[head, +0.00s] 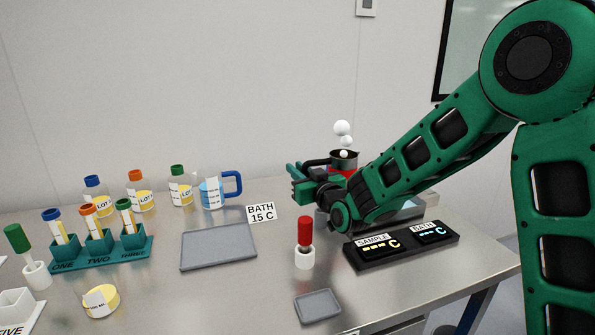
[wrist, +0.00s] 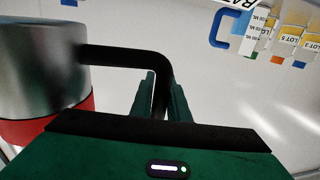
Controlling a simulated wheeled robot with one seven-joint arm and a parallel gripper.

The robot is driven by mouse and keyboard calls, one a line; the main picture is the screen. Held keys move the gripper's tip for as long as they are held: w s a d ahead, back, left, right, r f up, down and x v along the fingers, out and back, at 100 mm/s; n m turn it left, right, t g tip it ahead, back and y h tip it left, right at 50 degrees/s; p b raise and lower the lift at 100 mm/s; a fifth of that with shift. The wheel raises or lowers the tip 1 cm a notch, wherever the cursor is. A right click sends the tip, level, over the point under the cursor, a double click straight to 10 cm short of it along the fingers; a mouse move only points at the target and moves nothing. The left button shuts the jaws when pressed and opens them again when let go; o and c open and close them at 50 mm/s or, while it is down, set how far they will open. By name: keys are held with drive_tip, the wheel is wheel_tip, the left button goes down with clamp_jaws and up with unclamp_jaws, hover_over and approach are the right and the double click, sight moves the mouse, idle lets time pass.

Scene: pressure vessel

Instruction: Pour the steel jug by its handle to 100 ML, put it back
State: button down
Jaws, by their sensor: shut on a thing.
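The steel jug (head: 345,157) has a dark rim and a red band, and is partly hidden behind my gripper in the head view. In the wrist view its steel body (wrist: 38,65) and red band (wrist: 45,125) fill the left side. My gripper (wrist: 160,95) is shut on its black handle (wrist: 115,57); the gripper also shows in the head view (head: 305,180). The jug looks about upright; its contents are hidden. A clear measuring jug (head: 212,193) with a blue handle and bluish liquid stands at the back; its scale is too small to read.
A BATH 15 C sign (head: 261,213) and a grey tray (head: 218,250) lie left of my arm. A black SAMPLE/BATH display (head: 400,245), a red-capped item (head: 305,240) and a small tray (head: 318,306) are in front. Lot bottles (head: 140,197) and a teal rack (head: 100,252) stand left. White balls (head: 342,128) show above the jug.

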drive_tip(key=shift+w+d+r+m+t, duration=0.15)
drive_tip(key=shift+w+d+r+m, duration=0.05)
drive_tip(key=shift+d+r+m, duration=0.8)
drive_tip(key=shift+w+d+r+m+t, duration=0.15)
drive_tip(key=shift+d+r+m, duration=0.45)
drive_tip(key=shift+m, duration=0.6)
drive_tip(key=shift+w+d+r+m, duration=0.2)
drive_tip(key=shift+d+r+m, duration=0.35)
drive_tip(key=shift+d+m, duration=0.2)
drive_tip(key=shift+w+d+r+m+t, duration=0.15)
drive_tip(key=shift+d+r+m+t, duration=0.1)
drive_tip(key=shift+d+r+m, duration=0.35)
drive_tip(key=shift+w+d+r+m+t, duration=0.15)
drive_tip(key=shift+d+r+m+t, duration=0.2)
drive_tip(key=shift+r, duration=0.3)
idle(0.5)
drive_tip(key=shift+w+d+r+m, duration=0.2)
drive_tip(key=shift+d+r+m, duration=0.75)
drive_tip(key=shift+r, duration=0.25)
idle(0.8)
drive_tip(key=shift+w+d+r+m, duration=0.2)
drive_tip(key=shift+d+r+m, duration=0.15)
drive_tip(key=shift+d+m, duration=0.5)
idle(0.4)
